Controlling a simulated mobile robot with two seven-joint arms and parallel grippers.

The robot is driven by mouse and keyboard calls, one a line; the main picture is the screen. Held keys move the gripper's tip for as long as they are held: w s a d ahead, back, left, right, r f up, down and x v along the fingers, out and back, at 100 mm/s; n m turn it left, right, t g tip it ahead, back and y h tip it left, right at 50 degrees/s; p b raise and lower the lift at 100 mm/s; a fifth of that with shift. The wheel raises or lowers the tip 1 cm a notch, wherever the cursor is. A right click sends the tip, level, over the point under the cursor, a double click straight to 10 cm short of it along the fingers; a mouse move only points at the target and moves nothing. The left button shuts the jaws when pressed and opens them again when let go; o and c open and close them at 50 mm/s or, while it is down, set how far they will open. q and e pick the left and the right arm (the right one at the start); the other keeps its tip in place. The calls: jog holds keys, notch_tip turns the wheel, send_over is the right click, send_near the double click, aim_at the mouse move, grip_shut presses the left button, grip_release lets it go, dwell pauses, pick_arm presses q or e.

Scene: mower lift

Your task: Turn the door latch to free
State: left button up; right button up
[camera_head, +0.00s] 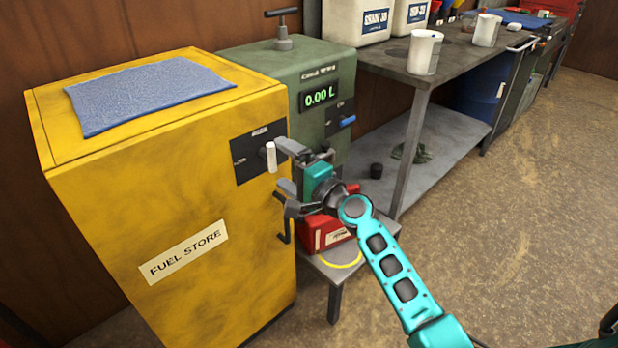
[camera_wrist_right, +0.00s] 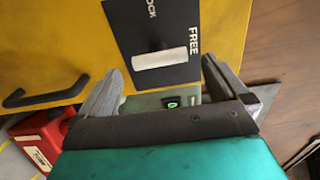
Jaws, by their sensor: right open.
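The door latch is a white lever (camera_head: 271,157) on a dark plate on the front of the yellow fuel store cabinet (camera_head: 170,200). The lever stands about upright, its upper end below the top label. In the right wrist view the lever (camera_wrist_right: 160,60) has one end beside the word FREE; LOCK is on another side of the plate. My right gripper (camera_head: 281,164) is open just in front of the latch. Its fingers (camera_wrist_right: 160,66) are spread either side of the lever, with no clear contact visible. My left gripper is out of view.
A dark door handle (camera_head: 283,220) is below the latch. A red can (camera_head: 325,232) sits on a low stand beside the cabinet, behind my right arm. A green pump unit (camera_head: 300,70) reading 0.00 L and a workbench (camera_head: 440,68) stand to the right. A blue cloth (camera_head: 148,92) lies on the cabinet.

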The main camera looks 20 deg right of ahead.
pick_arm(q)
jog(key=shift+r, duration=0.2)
pick_arm(e)
jog(key=v, duration=0.8)
jog(key=shift+s, duration=0.1)
pick_arm(q)
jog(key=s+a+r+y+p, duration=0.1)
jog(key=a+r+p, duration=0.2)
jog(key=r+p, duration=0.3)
jog(key=p, duration=0.5)
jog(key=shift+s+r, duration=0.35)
pick_arm(e)
jog(key=s+a+f+n+g+h, duration=0.2)
jog(key=s+f+n+g, duration=0.1)
jog(key=s+n, duration=0.5)
jog(key=s+a+f+n+g+h, duration=0.2)
jog(key=s+f+n, duration=0.3)
jog(key=s+n, duration=0.3)
jog(key=s+g, duration=0.1)
jog(key=s, duration=0.3)
jog(key=shift+s+a+f+n, duration=0.2)
jog(key=shift+s+f+n, duration=0.15)
jog(key=shift+s+n, duration=0.05)
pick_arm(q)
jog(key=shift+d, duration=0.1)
